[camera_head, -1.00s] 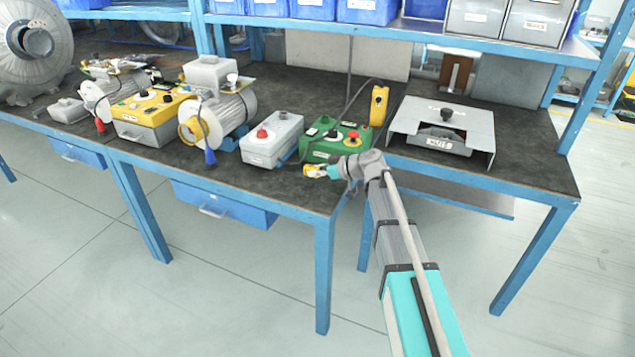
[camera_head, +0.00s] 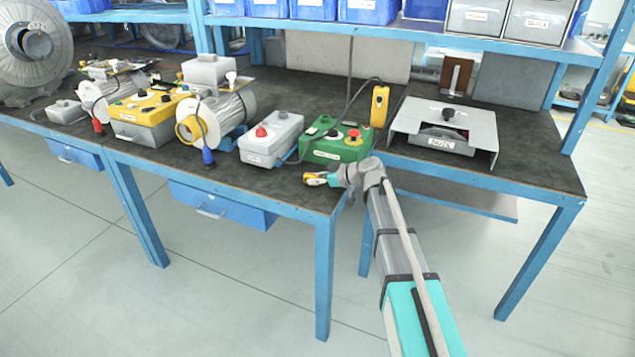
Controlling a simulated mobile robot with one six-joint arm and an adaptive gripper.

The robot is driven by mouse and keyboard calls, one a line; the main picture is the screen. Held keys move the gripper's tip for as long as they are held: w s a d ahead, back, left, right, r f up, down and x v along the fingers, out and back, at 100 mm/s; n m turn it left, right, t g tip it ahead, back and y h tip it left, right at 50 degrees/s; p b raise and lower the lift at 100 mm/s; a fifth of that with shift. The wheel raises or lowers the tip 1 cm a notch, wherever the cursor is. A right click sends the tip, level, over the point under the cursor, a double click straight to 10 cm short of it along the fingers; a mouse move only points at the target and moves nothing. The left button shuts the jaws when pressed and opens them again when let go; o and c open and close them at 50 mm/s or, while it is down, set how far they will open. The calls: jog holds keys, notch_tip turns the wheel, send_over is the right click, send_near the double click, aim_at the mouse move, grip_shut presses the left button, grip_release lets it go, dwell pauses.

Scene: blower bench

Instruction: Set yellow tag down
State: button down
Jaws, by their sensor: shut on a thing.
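The yellow tag (camera_head: 313,180) is a small yellow piece at the tip of my gripper (camera_head: 318,180), over the front edge area of the dark bench top (camera_head: 240,189). My gripper is shut on it. The jaws are small and partly dark in this view. I cannot tell whether the tag touches the bench top or hangs just above it.
A green control box (camera_head: 335,145) with a red button stands just behind my gripper. A grey box (camera_head: 270,138) with a red knob is to its left. A grey metal cover (camera_head: 445,128) stands at the right. Bare bench lies left of my gripper.

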jog(key=shift+f, duration=0.15)
jog(key=c, duration=0.5)
grip_release()
jog(key=shift+c, duration=0.2)
jog(key=shift+r, duration=0.2)
jog(key=shift+s+d+r, duration=0.1)
jog(key=shift+d, duration=0.1)
jog(key=p+v, duration=0.4)
jog(key=v, duration=0.7)
jog(key=shift+d+p, duration=0.3)
jog(key=shift+p, duration=0.05)
jog(key=shift+s, duration=0.1)
